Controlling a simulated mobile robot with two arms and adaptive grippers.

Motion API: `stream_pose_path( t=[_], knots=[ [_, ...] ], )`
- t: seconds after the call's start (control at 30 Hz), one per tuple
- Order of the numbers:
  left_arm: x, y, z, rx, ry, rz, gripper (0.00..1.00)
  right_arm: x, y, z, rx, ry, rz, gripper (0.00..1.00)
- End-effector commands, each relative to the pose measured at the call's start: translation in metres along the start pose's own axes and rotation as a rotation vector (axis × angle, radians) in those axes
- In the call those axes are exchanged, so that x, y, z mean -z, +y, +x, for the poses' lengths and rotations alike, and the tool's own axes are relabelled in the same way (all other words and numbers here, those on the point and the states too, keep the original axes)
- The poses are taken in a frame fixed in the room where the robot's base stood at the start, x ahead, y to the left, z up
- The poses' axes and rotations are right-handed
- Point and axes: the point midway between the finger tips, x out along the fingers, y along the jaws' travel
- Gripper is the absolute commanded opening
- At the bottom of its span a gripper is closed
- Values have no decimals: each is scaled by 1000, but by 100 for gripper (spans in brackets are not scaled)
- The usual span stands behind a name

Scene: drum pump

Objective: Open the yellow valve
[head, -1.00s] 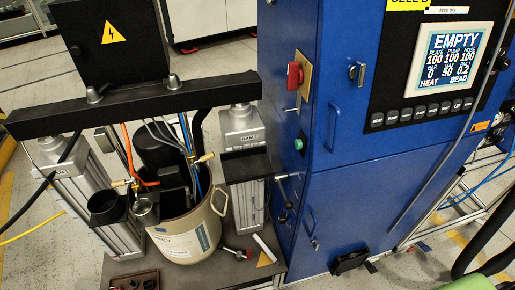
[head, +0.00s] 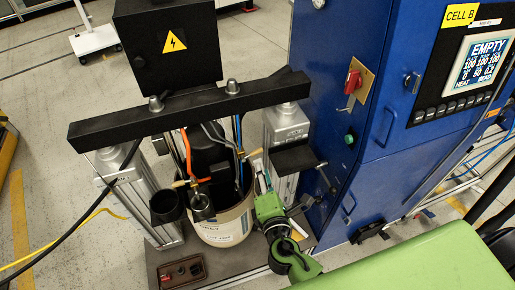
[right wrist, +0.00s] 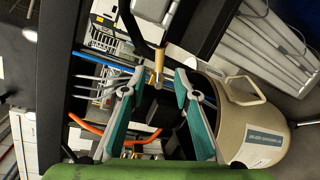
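A small yellow valve handle (head: 253,154) sits on the right side of the drum pump, above the drum's rim. It also shows in the right wrist view (right wrist: 159,63), upright beyond my fingertips and roughly centred between them. A second yellowish handle (head: 181,183) sits on the pump's left side. My right gripper (head: 262,172) is just below and right of the right-hand valve handle. In the right wrist view its two teal-lined fingers (right wrist: 159,78) are spread apart with nothing gripped. Whether a fingertip touches the valve cannot be told. My left gripper is not in view.
The beige drum (head: 225,231) stands below, with orange and blue hoses inside. A black crossbeam (head: 190,112) spans above it between grey cylinders (head: 288,125). A blue cabinet (head: 335,75) stands close on the right. A black box with a warning sign (head: 165,65) is above the beam.

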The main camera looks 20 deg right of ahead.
Motion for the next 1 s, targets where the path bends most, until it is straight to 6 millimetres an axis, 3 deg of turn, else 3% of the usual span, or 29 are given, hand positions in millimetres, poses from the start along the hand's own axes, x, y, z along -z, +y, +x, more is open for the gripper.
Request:
stream_pose_path(
  t=[0.2, 0.4, 0.6, 0.87, 0.97, 1.0],
  knots=[
    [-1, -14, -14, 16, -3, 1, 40, -1, 3, 49, -1, -1, -1, 28],
    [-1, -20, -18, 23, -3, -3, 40, 0, 1, 78, 1, 0, 2, 28],
    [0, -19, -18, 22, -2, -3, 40, 0, 0, 90, 2, 1, 2, 28],
    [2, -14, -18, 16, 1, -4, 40, 0, -1, 90, 2, 1, 2, 28],
    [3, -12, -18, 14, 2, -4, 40, 0, -1, 90, 2, 1, 2, 2],
    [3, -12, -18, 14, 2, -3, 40, 0, -1, 90, 2, 1, 2, 0]
  ],
)
